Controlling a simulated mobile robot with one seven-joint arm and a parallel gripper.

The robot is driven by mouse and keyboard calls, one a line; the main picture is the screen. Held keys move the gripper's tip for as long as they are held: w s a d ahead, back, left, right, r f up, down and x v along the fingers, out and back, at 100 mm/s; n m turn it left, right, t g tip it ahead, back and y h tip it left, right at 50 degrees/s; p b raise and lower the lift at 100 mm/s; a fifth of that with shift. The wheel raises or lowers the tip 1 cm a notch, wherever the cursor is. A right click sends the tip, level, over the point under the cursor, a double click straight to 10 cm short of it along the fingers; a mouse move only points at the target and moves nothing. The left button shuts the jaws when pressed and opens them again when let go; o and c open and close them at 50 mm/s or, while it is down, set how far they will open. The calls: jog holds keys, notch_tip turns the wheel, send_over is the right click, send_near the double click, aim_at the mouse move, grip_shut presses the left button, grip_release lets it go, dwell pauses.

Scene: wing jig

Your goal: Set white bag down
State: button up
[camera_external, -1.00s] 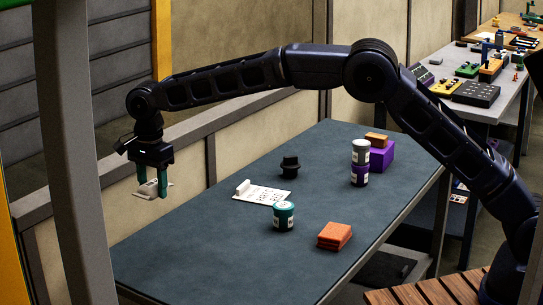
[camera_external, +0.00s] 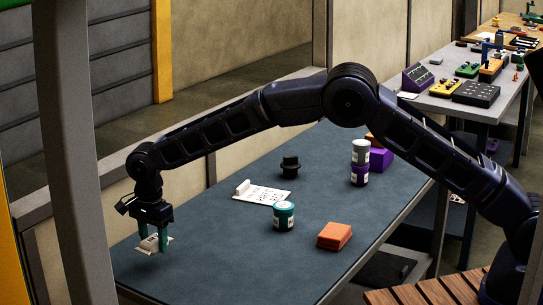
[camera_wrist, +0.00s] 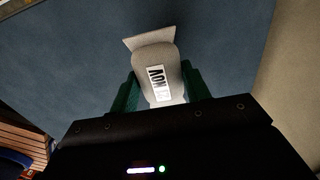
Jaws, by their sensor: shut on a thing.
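The white bag (camera_external: 152,243) is small and pale, with a printed label that shows in the wrist view (camera_wrist: 158,84). My gripper (camera_external: 153,238) is shut on it, with one green finger on each side of the bag. The wrist view shows the bag between the two green fingers (camera_wrist: 160,92). The bag is low over the near-left end of the dark blue-grey table (camera_external: 215,255). I cannot tell whether its underside touches the tabletop.
Stacked jars (camera_external: 360,163) stand farther back beside a purple box (camera_external: 381,159). The table around the bag is clear.

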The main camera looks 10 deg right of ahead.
aim_at(157, 267)
jog(key=shift+f, duration=2.5)
jog(key=shift+f, duration=0.15)
jog(key=o, duration=1)
notch_tip(157, 267, up, 12)
jog(key=shift+r, duration=0.2)
